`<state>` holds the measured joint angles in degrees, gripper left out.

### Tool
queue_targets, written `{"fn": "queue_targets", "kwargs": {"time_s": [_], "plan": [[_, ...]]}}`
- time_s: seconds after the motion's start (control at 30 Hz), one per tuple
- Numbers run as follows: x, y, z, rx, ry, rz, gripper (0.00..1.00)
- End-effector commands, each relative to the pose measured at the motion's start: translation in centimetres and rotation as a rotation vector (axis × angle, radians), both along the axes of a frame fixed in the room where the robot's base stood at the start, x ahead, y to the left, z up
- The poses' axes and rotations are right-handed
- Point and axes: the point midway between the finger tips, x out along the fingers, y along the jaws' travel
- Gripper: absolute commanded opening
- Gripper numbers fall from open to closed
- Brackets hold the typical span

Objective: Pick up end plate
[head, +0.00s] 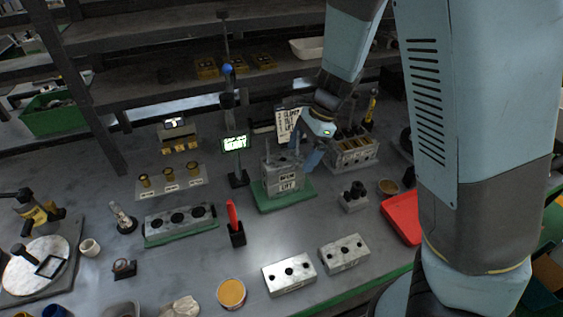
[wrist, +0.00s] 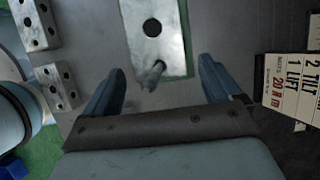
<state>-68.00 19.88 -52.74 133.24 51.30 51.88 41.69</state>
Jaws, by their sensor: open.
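I cannot tell for certain which plate is the end plate. My gripper (head: 316,158) is just right of the stack; in the wrist view my gripper (wrist: 162,68) has its two blue fingers wide apart, with nothing held. The stack's right side is partly hidden by my gripper.
Two loose drilled blocks (head: 289,274) (head: 344,253) lie at the front. A lettered card (wrist: 292,88) is close to my right finger in the wrist view. A lit sign (head: 236,143), a red-handled tool (head: 233,217) and a red tray (head: 402,217) stand around the stack.

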Motion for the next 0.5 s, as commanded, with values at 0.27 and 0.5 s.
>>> {"fn": "queue_targets", "kwargs": {"time_s": [0.27, 0.5], "plan": [[-0.02, 0.02, 0.02, 0.0, 0.0, 0.001, 0.69], [-0.04, 0.03, 0.02, 0.0, 0.0, 0.001, 0.46]]}}
